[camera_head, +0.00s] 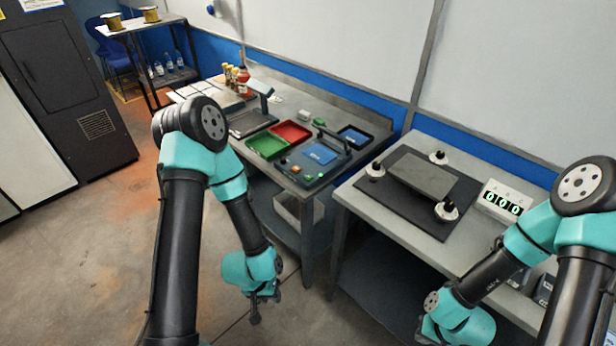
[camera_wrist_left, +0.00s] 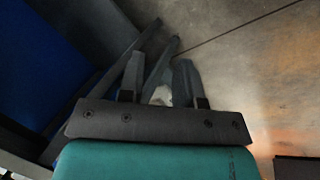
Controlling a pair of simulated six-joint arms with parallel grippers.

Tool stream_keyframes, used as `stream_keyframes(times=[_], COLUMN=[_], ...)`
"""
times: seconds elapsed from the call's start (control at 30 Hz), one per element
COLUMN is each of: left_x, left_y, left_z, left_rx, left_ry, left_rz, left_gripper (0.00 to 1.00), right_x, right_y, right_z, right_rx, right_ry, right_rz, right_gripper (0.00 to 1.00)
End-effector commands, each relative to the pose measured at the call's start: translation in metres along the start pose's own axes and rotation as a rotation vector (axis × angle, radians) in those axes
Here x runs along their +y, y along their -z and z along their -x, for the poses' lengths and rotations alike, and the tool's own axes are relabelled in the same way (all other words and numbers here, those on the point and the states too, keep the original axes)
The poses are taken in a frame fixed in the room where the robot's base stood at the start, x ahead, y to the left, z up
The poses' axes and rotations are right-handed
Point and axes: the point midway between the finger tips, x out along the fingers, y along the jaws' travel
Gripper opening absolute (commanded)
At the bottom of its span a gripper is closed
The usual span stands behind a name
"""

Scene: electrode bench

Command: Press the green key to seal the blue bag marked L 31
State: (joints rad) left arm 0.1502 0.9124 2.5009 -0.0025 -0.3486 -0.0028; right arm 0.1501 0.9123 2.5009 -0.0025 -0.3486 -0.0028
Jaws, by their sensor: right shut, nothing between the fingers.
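A blue bag (camera_head: 320,153) lies flat on the dark sealer (camera_head: 334,163) on the middle bench; its marking is too small to read. A second blue piece (camera_head: 354,136) lies in a black tray behind; I cannot read any mark. My left gripper (camera_head: 262,308) hangs low in front of the bench, well away from the key. Its fingers are apart in the left wrist view (camera_wrist_left: 158,82). My right gripper (camera_head: 425,338) barely shows at the bottom edge, shut, its fingertips cut off.
A green tray (camera_head: 266,146) and a red tray (camera_head: 290,132) lie left of the sealer. The right bench (camera_head: 375,208) bears a dark mat, a grey plate, several black-topped knobs and a digit display (camera_head: 502,202). A pale bin (camera_head: 290,212) stands under the middle bench. Floor at left is clear.

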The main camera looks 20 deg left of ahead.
Motion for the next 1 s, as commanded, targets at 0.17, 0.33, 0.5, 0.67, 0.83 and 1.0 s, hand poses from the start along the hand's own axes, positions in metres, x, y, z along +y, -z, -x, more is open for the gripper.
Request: stream_keyframes(times=[0.17, 0.33, 0.5, 0.67, 0.83, 1.0], left_x=[0.0, 0.0, 0.0, 0.0, 0.0, 0.0], left_y=[0.0, 0.0, 0.0, 0.0, 0.0, 0.0], left_z=[0.0, 0.0, 0.0, 0.0, 0.0, 0.0], left_rx=[0.0, 0.0, 0.0, 0.0, 0.0, 0.0], left_ry=[0.0, 0.0, 0.0, 0.0, 0.0, 0.0], left_rz=[0.0, 0.0, 0.0, 0.0, 0.0, 0.0], left_gripper=[0.14, 0.0, 0.0, 0.0, 0.0, 0.0], right_x=[0.0, 0.0, 0.0, 0.0, 0.0, 0.0], right_y=[0.0, 0.0, 0.0, 0.0, 0.0, 0.0], right_z=[0.0, 0.0, 0.0, 0.0, 0.0, 0.0], right_rx=[0.0, 0.0, 0.0, 0.0, 0.0, 0.0], right_ry=[0.0, 0.0, 0.0, 0.0, 0.0, 0.0], right_rz=[0.0, 0.0, 0.0, 0.0, 0.0, 0.0], right_gripper=[0.0, 0.0, 0.0, 0.0, 0.0, 0.0])
